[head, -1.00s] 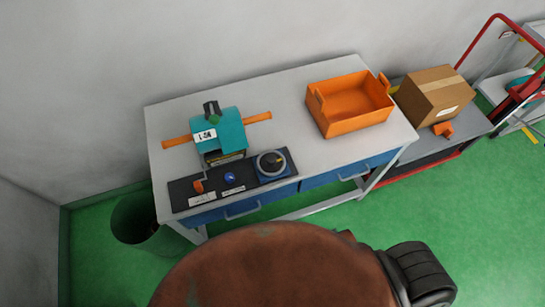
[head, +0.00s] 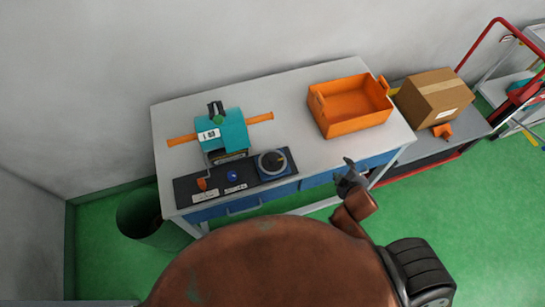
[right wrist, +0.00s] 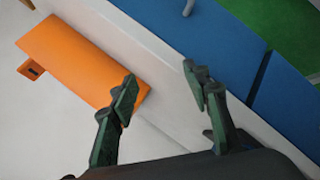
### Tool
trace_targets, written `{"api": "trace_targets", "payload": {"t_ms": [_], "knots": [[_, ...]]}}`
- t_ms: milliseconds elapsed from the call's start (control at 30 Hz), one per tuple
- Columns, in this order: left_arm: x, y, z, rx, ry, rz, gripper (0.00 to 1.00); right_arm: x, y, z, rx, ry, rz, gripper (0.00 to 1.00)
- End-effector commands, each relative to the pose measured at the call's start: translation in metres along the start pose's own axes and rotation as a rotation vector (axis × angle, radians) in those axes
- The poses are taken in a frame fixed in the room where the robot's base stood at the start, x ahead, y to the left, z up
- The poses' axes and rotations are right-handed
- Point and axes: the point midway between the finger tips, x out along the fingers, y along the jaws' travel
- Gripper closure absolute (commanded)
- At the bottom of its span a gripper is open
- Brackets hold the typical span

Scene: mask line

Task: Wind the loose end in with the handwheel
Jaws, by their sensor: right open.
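A teal machine (head: 222,134) with an orange strip (head: 182,140) sticking out on both sides stands on the left of the workbench. My left gripper is out of view.
An orange crate (head: 326,122) stands on the right of the bench (head: 300,150). A cardboard box (head: 432,98) sits on a lower cart to the right. A dark green bin (head: 134,222) stands at the bench's left. The bench middle is clear.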

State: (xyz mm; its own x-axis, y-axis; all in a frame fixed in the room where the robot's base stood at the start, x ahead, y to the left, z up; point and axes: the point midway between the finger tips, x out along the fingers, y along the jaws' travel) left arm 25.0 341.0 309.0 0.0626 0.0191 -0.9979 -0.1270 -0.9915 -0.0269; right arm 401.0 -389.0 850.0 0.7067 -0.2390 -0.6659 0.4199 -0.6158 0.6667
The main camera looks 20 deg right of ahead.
Motion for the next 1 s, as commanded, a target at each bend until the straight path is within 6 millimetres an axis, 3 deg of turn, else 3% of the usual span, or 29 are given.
{"api": "trace_targets", "payload": {"t_ms": [100,267,367,433,533,700,833,1000], "knots": [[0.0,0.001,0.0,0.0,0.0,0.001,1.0,0.005,0.035,-0.043,-0.279,0.119,0.134,0.56],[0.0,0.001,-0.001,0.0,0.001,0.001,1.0,-0.004,0.066,-0.123,-0.801,0.314,0.374,0.56],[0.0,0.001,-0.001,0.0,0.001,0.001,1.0,-0.02,0.058,-0.18,-1.246,0.464,0.568,0.56],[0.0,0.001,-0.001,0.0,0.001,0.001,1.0,-0.031,0.038,-0.206,-1.555,0.567,0.698,0.56],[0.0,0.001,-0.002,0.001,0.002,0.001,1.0,-0.042,0.002,-0.217,-1.926,0.692,0.842,0.56],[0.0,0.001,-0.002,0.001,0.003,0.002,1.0,-0.046,-0.041,-0.203,-2.308,0.841,0.978,0.56],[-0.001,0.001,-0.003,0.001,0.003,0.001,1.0,-0.045,-0.053,-0.198,-2.406,0.888,1.012,0.56],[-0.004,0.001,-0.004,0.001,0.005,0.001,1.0,-0.038,-0.059,-0.209,-2.412,0.893,1.019,0.56]]}}
